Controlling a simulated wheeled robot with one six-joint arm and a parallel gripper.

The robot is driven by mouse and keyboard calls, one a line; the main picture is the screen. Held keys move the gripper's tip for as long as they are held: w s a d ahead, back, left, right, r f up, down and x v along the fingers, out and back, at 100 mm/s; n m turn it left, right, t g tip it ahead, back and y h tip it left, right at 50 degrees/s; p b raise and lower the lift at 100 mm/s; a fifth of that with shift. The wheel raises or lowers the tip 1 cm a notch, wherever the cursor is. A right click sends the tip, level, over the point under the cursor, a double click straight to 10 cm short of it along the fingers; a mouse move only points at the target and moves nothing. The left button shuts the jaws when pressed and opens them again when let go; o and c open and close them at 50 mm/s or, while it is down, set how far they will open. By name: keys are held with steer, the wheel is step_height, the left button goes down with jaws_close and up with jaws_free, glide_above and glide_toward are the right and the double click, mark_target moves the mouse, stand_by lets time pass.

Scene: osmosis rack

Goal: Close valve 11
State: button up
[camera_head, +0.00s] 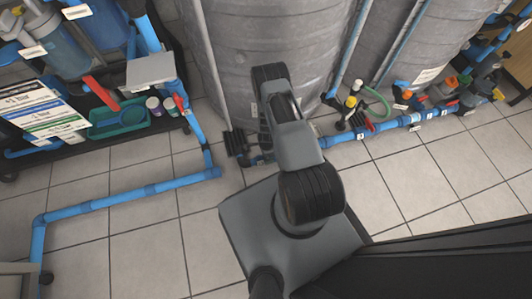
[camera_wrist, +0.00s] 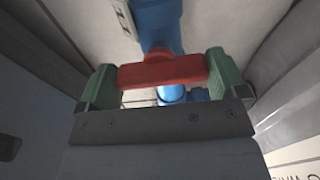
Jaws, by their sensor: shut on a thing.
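A red valve handle (camera_wrist: 160,71) sits on a blue pipe (camera_wrist: 155,18) in the wrist view. It lies crosswise to the pipe in the picture. My gripper (camera_wrist: 160,64) has its two green fingers at the two ends of the handle and is shut on it. The pipe shows above and below the handle. No number can be read on this valve. In the head view my arm stands in front of the large grey tank (camera_head: 330,50) and hides most of the place where the gripper works.
A blue floor pipe (camera_head: 130,200) runs along the left. Another pipe line (camera_head: 385,125) with fittings and valves runs right along the tanks' foot. A rack at the left holds labelled sheets (camera_head: 40,110) and a green tray (camera_head: 118,118). The tiled floor in front is free.

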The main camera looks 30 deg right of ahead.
stand_by(0.4)
steer(key=o, duration=0.6)
step_height(320, 180, up, 14)
steer(key=p, duration=1)
steer(key=shift+p, duration=0.3)
steer(key=shift+f, duration=0.1)
